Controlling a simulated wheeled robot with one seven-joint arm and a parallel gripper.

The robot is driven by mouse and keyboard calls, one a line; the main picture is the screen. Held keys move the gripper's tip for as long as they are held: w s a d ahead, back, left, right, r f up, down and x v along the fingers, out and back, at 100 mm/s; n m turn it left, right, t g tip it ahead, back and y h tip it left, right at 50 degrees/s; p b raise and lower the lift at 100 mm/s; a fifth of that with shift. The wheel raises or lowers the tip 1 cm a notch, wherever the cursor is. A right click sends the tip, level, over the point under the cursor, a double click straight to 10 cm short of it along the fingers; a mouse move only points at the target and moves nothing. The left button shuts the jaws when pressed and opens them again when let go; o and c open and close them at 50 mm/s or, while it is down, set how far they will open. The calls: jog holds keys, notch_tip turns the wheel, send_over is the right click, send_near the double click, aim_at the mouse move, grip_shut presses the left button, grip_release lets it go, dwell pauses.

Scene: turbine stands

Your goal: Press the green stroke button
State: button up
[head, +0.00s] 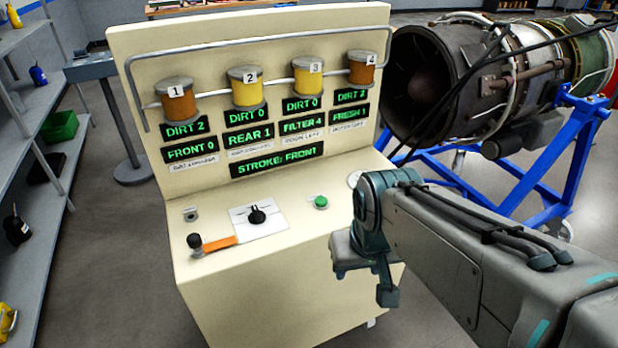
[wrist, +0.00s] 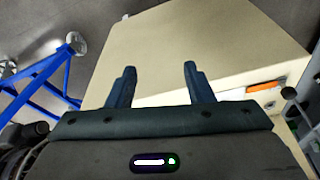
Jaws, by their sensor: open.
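The green stroke button (head: 321,202) is a small round green knob on the right part of the cream console's (head: 290,225) sloping top, right of the black rotary knob. My gripper (head: 364,282) hangs at the console's front right, apart from the button and to its right and nearer the camera. In the wrist view my gripper (wrist: 157,70) has its two dark fingers spread apart with nothing between them. The button does not show in the wrist view. The console's cream side (wrist: 190,40) fills the space beyond the fingers.
A turbine (head: 440,80) on a blue stand (head: 567,150) is at right. Shelves (head: 40,140) stand left.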

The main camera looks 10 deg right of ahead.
grip_shut()
dwell(1.7)
